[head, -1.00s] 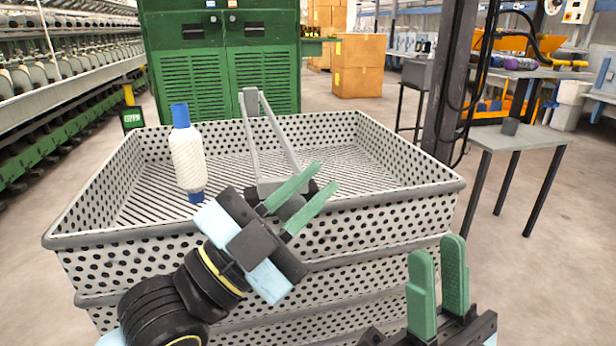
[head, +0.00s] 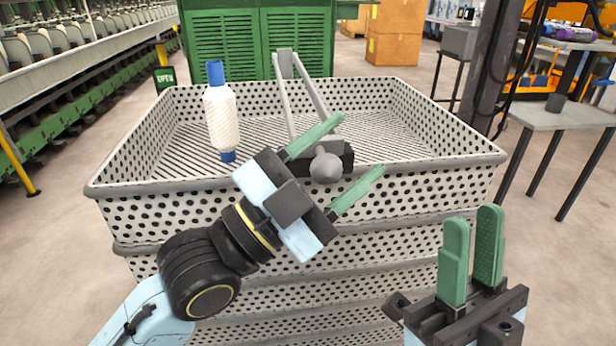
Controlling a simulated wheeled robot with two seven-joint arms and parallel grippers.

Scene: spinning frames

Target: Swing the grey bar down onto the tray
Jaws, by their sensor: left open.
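The grey bar (head: 286,62) is a narrow frame with two long arms. It leans up and away above the tray (head: 132,183), with its far end raised near the back rim. Its near end is at a dark block at the front rim, partly hidden by my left gripper. A grey rounded knob (head: 326,168) shows there. My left gripper (head: 359,144) is open at the front rim, its green fingers on either side of the knob in the picture. I cannot tell if they touch it. My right gripper (head: 474,217) is open and empty in front of the tray's right side.
A white yarn bobbin (head: 222,118) with blue ends stands upright in the tray at the left. More trays are stacked below. A grey side table (head: 562,115) stands right, a green cabinet (head: 228,60) behind and a spinning machine (head: 75,80) left.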

